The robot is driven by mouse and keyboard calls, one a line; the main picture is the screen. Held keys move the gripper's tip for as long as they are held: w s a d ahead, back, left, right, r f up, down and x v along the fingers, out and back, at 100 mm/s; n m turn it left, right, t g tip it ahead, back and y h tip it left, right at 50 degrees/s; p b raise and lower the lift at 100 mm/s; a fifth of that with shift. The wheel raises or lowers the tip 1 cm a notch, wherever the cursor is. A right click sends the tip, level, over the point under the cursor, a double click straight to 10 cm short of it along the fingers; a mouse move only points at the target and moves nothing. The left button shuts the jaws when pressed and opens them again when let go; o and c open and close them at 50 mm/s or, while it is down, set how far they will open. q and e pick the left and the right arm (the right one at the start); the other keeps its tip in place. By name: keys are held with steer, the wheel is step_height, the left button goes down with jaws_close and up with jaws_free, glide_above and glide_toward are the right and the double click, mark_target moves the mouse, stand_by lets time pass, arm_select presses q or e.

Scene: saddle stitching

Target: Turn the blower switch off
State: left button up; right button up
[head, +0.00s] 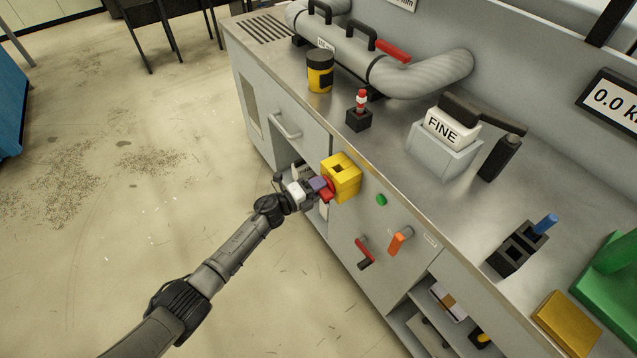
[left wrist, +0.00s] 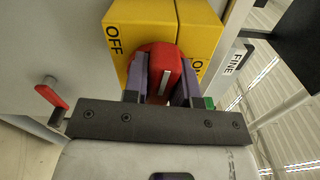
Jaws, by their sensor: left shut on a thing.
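The yellow blower switch box (head: 345,181) is on the front of the grey cabinet, just below the worktop edge. In the left wrist view, the box (left wrist: 145,12) has OFF lettered on its left part and a second, partly hidden label on its right. A red knob (left wrist: 157,52) with a white line sits on its face. The line leans slightly to the upper right, towards the hidden label. My left gripper (head: 322,187) is at the box, its purple-grey fingers on either side of the red knob, shut on it. My right gripper is in neither view.
A green button (head: 381,200), a red-handled lever (head: 364,252) and an orange handle (head: 398,242) are right of the box on the cabinet front. A grey drawer handle (head: 285,126) is to its left. The floor in front is clear.

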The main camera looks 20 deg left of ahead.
arm_select(q)
steer(key=shift+n, duration=0.6)
steer(key=shift+f, duration=0.1)
steer(key=shift+n, duration=0.3)
steer(key=o, duration=0.9)
steer(key=shift+s+a+p, duration=0.15)
steer(key=shift+s+p, duration=0.05)
steer(key=shift+p, duration=0.15)
steer(key=p+v, duration=0.3)
steer(key=v, duration=1)
steer(key=shift+s+a, duration=0.1)
steer(key=shift+s, duration=0.1)
